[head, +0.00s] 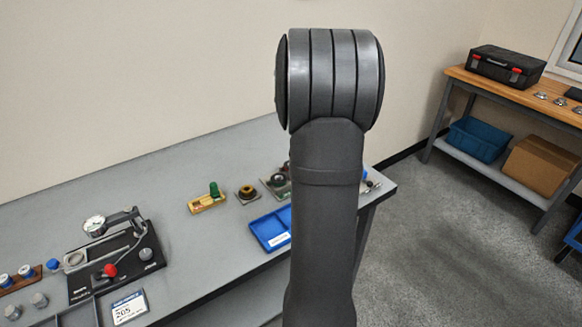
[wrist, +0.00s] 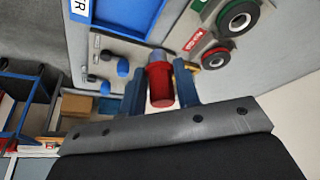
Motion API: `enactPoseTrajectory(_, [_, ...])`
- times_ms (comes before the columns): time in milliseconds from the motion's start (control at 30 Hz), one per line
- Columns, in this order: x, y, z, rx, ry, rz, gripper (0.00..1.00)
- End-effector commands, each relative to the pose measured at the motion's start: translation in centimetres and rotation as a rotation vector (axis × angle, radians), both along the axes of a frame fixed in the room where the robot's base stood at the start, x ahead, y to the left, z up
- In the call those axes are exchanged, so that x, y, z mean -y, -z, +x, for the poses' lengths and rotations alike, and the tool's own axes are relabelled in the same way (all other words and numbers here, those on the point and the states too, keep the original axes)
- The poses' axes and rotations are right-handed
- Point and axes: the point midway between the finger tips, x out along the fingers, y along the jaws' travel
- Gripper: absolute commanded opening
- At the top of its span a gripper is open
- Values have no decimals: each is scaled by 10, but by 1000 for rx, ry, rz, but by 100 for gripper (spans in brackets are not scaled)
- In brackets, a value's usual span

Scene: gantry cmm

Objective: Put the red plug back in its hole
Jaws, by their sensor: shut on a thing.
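The red plug (wrist: 159,88) is between the two blue fingers of my gripper (wrist: 161,88) in the wrist view. My gripper is shut on it. A grey end (wrist: 157,60) of the plug points away from the gripper. In the head view my arm hides the gripper and the plug. A yellow block (head: 207,202) with a green plug (head: 214,188) standing in it is on the bench, left of my arm. I cannot make out the plug's hole in either view.
The wrist view shows a green-marked ring (wrist: 238,18), a red-marked ring (wrist: 215,58), a blue tray (wrist: 128,14) and blue-tipped pieces (wrist: 123,67) near the gripper. In the head view a dial-gauge fixture (head: 115,255) stands at the left.

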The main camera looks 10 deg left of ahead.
Motion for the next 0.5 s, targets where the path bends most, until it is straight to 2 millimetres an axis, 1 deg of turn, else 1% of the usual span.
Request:
enactPoseTrajectory(33, [8, -1, 0, 1, 25, 0, 3])
enactPoseTrajectory(100, [16, -1, 0, 3, 57, 0, 3])
enactPoseTrajectory(167, [18, -1, -1, 4, 75, 0, 3])
enactPoseTrajectory(367, [-9, -2, -1, 7, 49, 1, 3])
enactPoseTrajectory(500, [-35, -2, -2, 7, 6, 1, 3])
